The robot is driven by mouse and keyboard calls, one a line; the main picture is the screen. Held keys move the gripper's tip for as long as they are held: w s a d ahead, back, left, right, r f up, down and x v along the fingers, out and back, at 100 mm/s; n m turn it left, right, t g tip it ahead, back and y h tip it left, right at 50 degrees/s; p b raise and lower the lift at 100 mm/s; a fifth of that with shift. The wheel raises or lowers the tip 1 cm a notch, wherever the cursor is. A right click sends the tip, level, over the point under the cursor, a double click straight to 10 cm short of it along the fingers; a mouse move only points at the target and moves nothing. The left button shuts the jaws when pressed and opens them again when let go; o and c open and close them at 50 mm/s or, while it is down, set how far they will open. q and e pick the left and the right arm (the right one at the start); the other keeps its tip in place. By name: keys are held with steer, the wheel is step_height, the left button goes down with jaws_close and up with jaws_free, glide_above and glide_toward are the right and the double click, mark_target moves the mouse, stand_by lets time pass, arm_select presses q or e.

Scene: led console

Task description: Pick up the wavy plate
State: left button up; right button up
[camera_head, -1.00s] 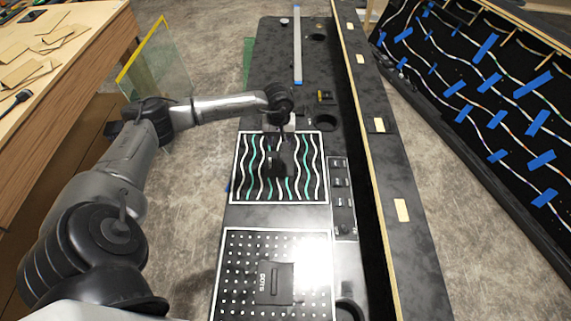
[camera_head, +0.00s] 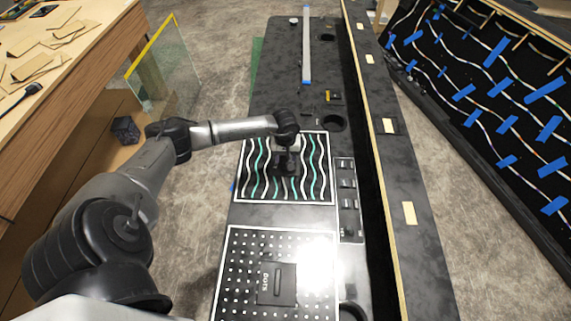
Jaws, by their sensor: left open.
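The wavy plate (camera_head: 310,186) is a black square with white and teal wavy lines and a white border. It lies flat on the dark console (camera_head: 285,215), in its middle part. My left gripper (camera_head: 287,172) is over the upper middle of the plate, pointing down, with its jaws open. The gripper and wrist hide part of the plate's upper middle. I cannot tell whether the fingertips touch the plate or its handle. My right gripper is not in view.
A dotted plate (camera_head: 252,295) with a black handle lies nearer on the console. Small switches (camera_head: 347,183) line the wavy plate's right side. A glass pane (camera_head: 165,70) stands at left by a wooden table (camera_head: 85,75). A panel with blue tape (camera_head: 500,90) leans at right.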

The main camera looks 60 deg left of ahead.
arm_select(q)
steer(key=shift+f, duration=0.4)
steer(key=shift+c, duration=0.4)
jaws_close()
steer(key=shift+r, duration=0.1)
